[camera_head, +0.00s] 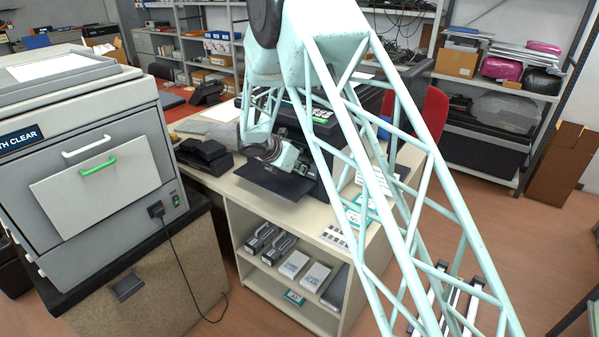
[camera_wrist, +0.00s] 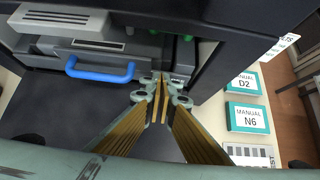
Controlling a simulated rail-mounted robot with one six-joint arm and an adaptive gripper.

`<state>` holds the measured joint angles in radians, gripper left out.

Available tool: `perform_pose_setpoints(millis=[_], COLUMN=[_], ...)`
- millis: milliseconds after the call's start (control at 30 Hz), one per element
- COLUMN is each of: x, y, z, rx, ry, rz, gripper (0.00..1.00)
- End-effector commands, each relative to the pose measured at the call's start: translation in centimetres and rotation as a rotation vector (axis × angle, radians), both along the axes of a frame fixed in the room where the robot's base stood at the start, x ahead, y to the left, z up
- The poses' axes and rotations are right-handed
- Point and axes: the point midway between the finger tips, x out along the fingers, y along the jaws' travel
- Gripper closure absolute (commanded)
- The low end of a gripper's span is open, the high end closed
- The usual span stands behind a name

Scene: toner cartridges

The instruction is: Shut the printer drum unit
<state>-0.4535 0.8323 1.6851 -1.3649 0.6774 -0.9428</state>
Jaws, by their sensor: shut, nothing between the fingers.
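The printer (camera_head: 328,118) is a dark machine on the beige table, with its dark front flap (camera_head: 272,180) folded down. In the wrist view the grey drum unit (camera_wrist: 88,47) with a blue handle (camera_wrist: 100,69) shows in the printer's front opening. How far it sticks out is hard to tell. My gripper (camera_wrist: 162,84) is shut and empty. Its fingertips are in front of the opening, to the right of the blue handle and apart from it. In the head view my arm hides much of the printer front and the drum unit.
Manual cards D2 (camera_wrist: 242,82) and N6 (camera_wrist: 247,118) lie on the table to the printer's right. A black phone-like device (camera_head: 204,155) stands to its left. Cartridges (camera_head: 294,264) sit on the shelf below. A large grey machine (camera_head: 95,170) stands at the left.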

Motion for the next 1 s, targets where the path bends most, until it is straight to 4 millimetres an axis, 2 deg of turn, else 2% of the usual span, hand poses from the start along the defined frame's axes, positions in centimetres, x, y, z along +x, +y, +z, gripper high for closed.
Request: perform_pose_setpoints(millis=[267,700,1000], x=[0.1,4.2,4.5], y=[-0.1,-2.9,-3.1], z=[0.0,0.1,0.0], rx=[0.000,0.001,0.000], ry=[0.000,0.001,0.000], rz=[0.000,-0.001,0.000], gripper=[1.00,1.00,1.00])
